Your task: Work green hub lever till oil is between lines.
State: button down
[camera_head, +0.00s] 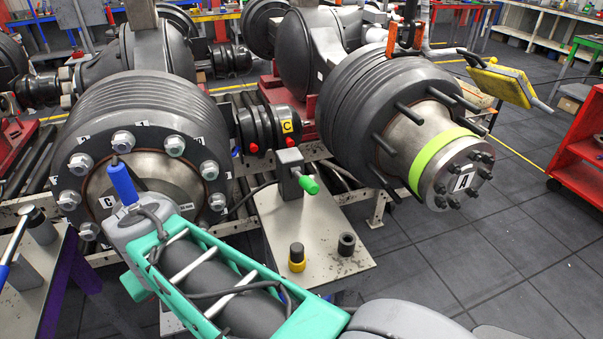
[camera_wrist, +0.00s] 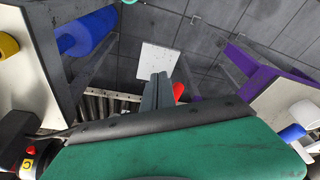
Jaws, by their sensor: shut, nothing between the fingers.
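The hub with the bright green band (camera_head: 441,152) is at the right, marked A, with studs around its flange. A small stand with a green-handled lever (camera_head: 308,184) rises from the grey bench top between the two hubs. The handle points toward the lower right. My gripper (camera_wrist: 157,92) shows in the wrist view as two grey fingers shut together, with nothing between them. In the head view my arm reaches to the lower left, in front of the other hub (camera_head: 140,165), well away from the green lever. I cannot make out any oil level or lines.
On the bench top (camera_head: 330,235) stand a black plug with a yellow base (camera_head: 297,257) and a dark ring (camera_head: 347,244). A yellow-padded tool (camera_head: 503,84) juts out at the upper right. A red cart (camera_head: 585,150) stands far right. Floor between is clear.

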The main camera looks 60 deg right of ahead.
jog(key=s+d+r+m+h, duration=0.1)
jog(key=d+r+m, duration=0.4)
jog(key=d, duration=0.5)
jog(key=d+r+m+g+h, duration=0.15)
jog(key=d+r+m, duration=0.25)
jog(key=d, duration=0.7)
jog(key=s+d+r+m+t+h, duration=0.1)
jog(key=d+r+m, duration=0.4)
jog(key=d, duration=0.5)
jog(key=s+d+r+m+g+h, duration=0.1)
jog(key=s+d+r+m, duration=0.3)
jog(key=d, duration=0.6)
jog(key=shift+s+d+r+m+p, duration=0.3)
jog(key=shift+s+m, duration=0.2)
jog(key=shift+s, duration=0.65)
jog(key=shift+f+h, duration=0.1)
jog(key=shift+h, duration=0.15)
jog(key=b, duration=0.8)
send_over(300, 177)
notch_tip(300, 177, down, 8)
jog(key=shift+w+d+r, duration=0.15)
jog(key=shift+r, duration=0.05)
jog(key=shift+s+f, duration=0.2)
jog(key=shift+f, duration=0.1)
jog(key=shift+a+f+b, duration=0.15)
jog(key=shift+a+b, duration=0.05)
jog(key=shift+b, duration=0.15)
jog(key=shift+f+b, duration=0.3)
jog(key=shift+b, duration=0.05)
